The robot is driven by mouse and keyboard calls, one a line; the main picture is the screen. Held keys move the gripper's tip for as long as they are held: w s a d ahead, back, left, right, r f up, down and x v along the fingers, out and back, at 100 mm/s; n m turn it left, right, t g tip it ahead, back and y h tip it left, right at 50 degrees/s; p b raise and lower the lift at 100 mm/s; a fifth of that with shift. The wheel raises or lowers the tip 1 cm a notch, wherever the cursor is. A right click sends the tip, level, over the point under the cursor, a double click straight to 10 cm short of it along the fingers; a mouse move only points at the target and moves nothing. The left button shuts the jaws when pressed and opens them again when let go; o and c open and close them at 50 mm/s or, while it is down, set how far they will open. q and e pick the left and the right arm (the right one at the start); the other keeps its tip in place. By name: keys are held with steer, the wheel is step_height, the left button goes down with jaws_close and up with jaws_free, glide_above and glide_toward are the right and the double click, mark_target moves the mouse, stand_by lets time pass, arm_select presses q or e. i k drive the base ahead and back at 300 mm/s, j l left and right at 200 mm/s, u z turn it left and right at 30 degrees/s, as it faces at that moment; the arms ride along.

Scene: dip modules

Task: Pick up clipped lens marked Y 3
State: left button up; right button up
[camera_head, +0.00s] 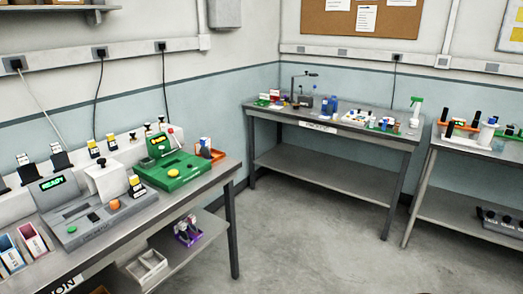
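No lens marked Y 3 can be made out; markings are too small to read. Another yellow-and-white piece (135,186) stands on the grey console (92,222), whose display reads READY. I cannot tell whether any of these is a clipped lens. Neither of my grippers is in view.
A green console (173,172) sits on the left bench (208,189). A lower shelf holds a white divided tray (146,266) and a purple holder (187,232). A back bench (345,120) and a right bench (465,155) carry small items. The grey floor (310,225) between is clear.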

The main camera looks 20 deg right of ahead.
mark_target(206, 154)
steer(key=z, duration=0.3)
steer(key=i+l+u, duration=0.2)
steer(key=i+l, duration=0.8)
steer(key=i, duration=0.45)
steer(key=i+l+u, duration=0.2)
steer(key=i+l, duration=1.05)
steer(key=i, duration=0.1)
